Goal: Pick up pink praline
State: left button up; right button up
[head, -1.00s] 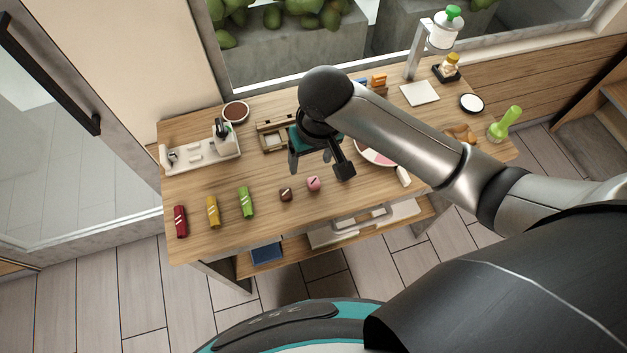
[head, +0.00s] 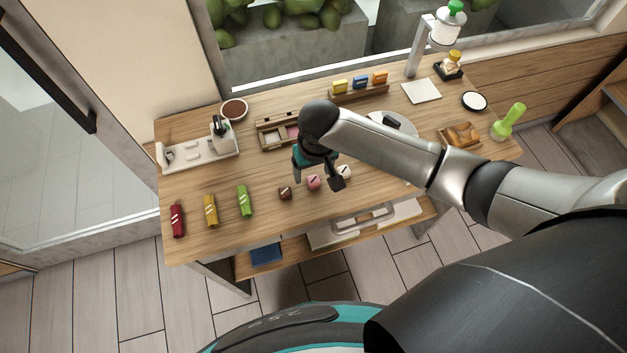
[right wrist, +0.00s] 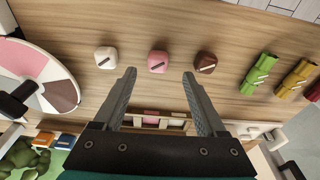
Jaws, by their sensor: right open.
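The pink praline (head: 314,182) sits on the wooden table near its front edge, between a brown praline (head: 285,193) and a white praline (head: 344,171). In the right wrist view the pink praline (right wrist: 158,62) lies just beyond my fingertips, centred between them. The brown praline (right wrist: 205,62) and the white praline (right wrist: 106,57) stand on either side. My right gripper (head: 318,184) is open and empty, above the table close to the pink praline; its open fingers (right wrist: 160,75) also show in the right wrist view. My left gripper is not in view.
Red (head: 178,219), yellow (head: 210,210) and green (head: 244,201) wrapped bars lie at the left. A wooden box (head: 263,133) with compartments stands behind the gripper. A white tray (head: 175,159) stands at the back left. A round colored disc (right wrist: 68,92) lies beside the white praline.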

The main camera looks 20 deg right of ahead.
aim_at(314, 180)
jog(key=f, duration=0.4)
jog(key=shift+w+d+f+b, duration=0.15)
jog(key=shift+w+b, duration=0.1)
jog(key=shift+b, duration=0.15)
jog(key=c, duration=1)
